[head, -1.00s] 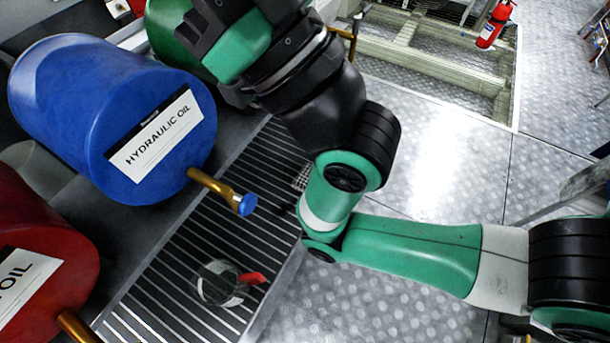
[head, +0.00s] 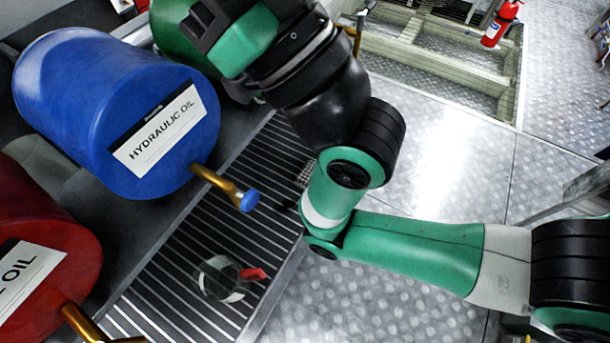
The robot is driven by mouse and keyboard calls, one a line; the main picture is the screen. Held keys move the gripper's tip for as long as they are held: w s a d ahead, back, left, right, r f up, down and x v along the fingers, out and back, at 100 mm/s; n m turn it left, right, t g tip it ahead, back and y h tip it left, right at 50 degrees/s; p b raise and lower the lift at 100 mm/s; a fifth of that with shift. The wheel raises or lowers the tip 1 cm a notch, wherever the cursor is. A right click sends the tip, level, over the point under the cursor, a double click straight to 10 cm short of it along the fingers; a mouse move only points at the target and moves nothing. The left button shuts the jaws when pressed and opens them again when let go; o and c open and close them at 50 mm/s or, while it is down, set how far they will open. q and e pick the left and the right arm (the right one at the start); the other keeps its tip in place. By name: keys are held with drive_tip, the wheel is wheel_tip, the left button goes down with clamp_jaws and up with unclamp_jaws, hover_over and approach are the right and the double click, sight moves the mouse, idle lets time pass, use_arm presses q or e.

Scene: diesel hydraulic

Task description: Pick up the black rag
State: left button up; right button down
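I cannot make out a black rag for certain in the head view. A small dark shape shows on the ribbed shelf just left of the green arm's lower joint, but it is too small and too covered to identify. A green and black arm of mine comes in from the right edge, bends near the shelf edge and runs up to the top. It hides part of the shelf and the floor. No gripper fingers can be made out on it. No other gripper is visible.
A blue hydraulic oil drum (head: 115,115) and a red drum (head: 50,240) lie at left; their brass taps (head: 222,184) stick out over the ribbed shelf (head: 185,325). A clear container (head: 218,280) with a red part stands there. A fire extinguisher (head: 500,23) is top right. Metal floor (head: 455,160) is open at right.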

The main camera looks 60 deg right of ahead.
idle(0.4)
unclamp_jaws()
idle(0.4)
